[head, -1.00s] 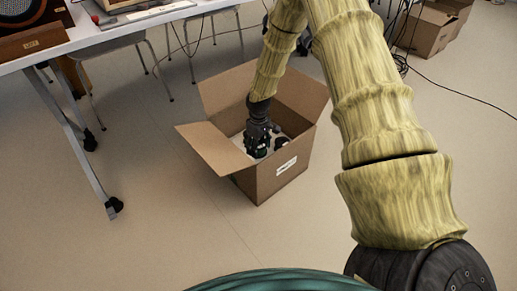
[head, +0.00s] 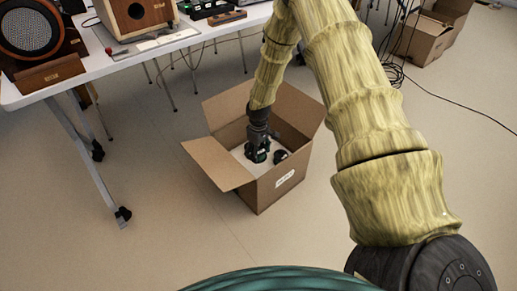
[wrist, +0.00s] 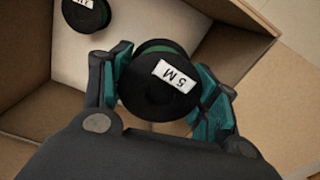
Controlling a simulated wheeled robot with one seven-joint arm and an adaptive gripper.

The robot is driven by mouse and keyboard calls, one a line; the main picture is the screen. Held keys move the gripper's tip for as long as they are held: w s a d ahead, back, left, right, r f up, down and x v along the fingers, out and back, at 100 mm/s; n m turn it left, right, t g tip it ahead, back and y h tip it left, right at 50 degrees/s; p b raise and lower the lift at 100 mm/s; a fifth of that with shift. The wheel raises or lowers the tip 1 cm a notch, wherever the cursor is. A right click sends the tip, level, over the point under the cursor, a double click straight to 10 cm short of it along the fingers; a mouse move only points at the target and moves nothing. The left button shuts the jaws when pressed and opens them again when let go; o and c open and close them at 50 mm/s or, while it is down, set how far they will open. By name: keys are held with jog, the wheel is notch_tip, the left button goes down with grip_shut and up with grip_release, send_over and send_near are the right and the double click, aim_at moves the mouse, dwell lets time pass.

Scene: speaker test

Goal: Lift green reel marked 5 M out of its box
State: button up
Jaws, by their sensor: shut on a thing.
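The green reel marked 5 M (wrist: 157,96) has a black flange with a white label and a green rim behind it. My gripper (wrist: 162,88) is shut on it, one teal finger on each side. In the head view my gripper (head: 258,152) is still within the open cardboard box (head: 272,193), below its rim. The reel appears at the fingertips, and looks larger in the wrist view than the other reel. I cannot tell for certain how far it is off the box floor.
A second dark reel (head: 280,156) lies in the box, also in the wrist view (wrist: 86,13). The box flaps are folded outward. A white table (head: 110,68) with speakers stands at the left. Cables and another box (head: 424,38) are at the back right.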

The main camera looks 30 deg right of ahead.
jog(key=shift+s+r+p, duration=0.1)
jog(key=shift+r+p, duration=3.65)
jog(key=shift+p, duration=2.15)
jog(key=shift+r, duration=0.2)
notch_tip(320, 180, up, 13)
jog(key=p, duration=0.5)
jog(key=s+a+r+m+p, duration=0.1)
jog(key=s+a+r, duration=0.2)
jog(key=a+r, duration=0.7)
jog(key=s+a+r+m+p, duration=0.1)
jog(key=s+a+r, duration=0.3)
jog(key=a+r, duration=0.7)
jog(key=a+m, duration=0.1)
jog(key=a, duration=0.3)
jog(key=shift+r+p, duration=0.25)
jog(key=shift+p, duration=0.05)
jog(key=p, duration=0.3)
jog(key=shift+s+r+p, duration=0.1)
jog(key=shift+s+p, duration=0.2)
jog(key=shift+p, duration=0.05)
